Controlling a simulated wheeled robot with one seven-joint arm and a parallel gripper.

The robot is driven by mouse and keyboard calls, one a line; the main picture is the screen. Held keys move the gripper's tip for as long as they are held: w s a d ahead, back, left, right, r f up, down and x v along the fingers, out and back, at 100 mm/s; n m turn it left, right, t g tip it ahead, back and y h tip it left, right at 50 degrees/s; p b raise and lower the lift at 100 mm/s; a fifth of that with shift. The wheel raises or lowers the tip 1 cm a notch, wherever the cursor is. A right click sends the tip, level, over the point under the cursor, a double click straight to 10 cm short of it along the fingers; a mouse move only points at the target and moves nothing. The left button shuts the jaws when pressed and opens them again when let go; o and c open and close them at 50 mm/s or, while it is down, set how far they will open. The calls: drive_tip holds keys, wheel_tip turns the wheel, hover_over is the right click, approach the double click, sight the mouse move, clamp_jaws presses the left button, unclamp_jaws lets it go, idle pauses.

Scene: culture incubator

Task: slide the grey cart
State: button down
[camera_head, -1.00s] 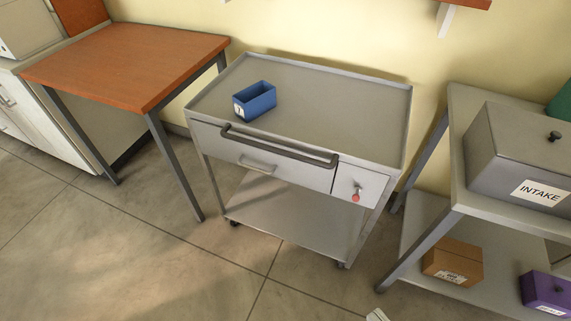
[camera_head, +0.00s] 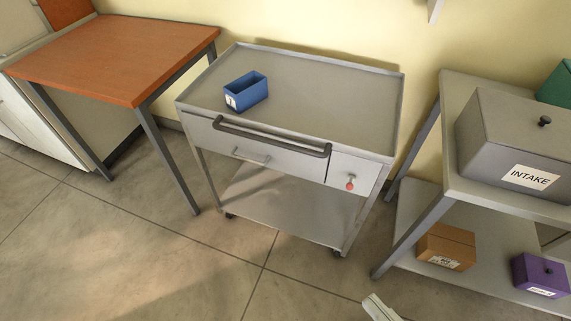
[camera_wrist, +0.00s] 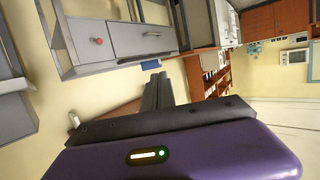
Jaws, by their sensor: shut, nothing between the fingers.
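The grey cart (camera_head: 310,95) stands between the orange-topped table and the grey shelf bench in the head view. In the wrist view the cart (camera_wrist: 112,68) appears turned over at upper left, beyond my gripper. My gripper (camera_wrist: 158,76) is shut and empty, apart from the cart as far as I can tell.
The orange-topped table (camera_head: 125,55) stands close to the cart's left. The bench (camera_head: 455,195) at right carries a grey INTAKE box (camera_head: 505,140), with a brown box (camera_head: 446,247) and purple box (camera_head: 540,276) below. The floor (camera_head: 150,265) in front of the cart is clear.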

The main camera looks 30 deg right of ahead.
drive_tip(key=c, duration=1.9)
unclamp_jaws()
drive_tip(key=o, duration=0.5)
drive_tip(key=shift+t+h, duration=0.3)
drive_tip(key=shift+t, duration=0.5)
drive_tip(key=w, duration=0.3)
drive_tip(key=w+b, duration=0.1)
drive_tip(key=shift+w+d+r, duration=0.15)
drive_tip(key=shift+w+d, duration=0.1)
drive_tip(key=shift+w, duration=0.1)
drive_tip(key=shift+o, duration=0.2)
drive_tip(key=m+t+h+b, duration=0.2)
drive_tip(key=m+t+b, duration=0.15)
drive_tip(key=m, duration=0.85)
approach(266, 139)
wheel_tip(266, 139, up, 3)
drive_tip(key=shift+w+d+f+m+g+y+p, duration=0.1)
drive_tip(key=shift+w+d+f+m+p, duration=0.2)
drive_tip(key=shift+w+m, duration=1)
drive_tip(key=shift+w+d+f+m+g+y+p, duration=0.1)
drive_tip(key=shift+w+f+m+p, duration=0.4)
drive_tip(key=shift+w, duration=1.5)
drive_tip(key=shift+w+d+f+m+g+y+p, duration=0.1)
drive_tip(key=shift+w+d+f+m+p, duration=0.2)
drive_tip(key=shift+w+m, duration=1.05)
drive_tip(key=shift+w+n, duration=0.35)
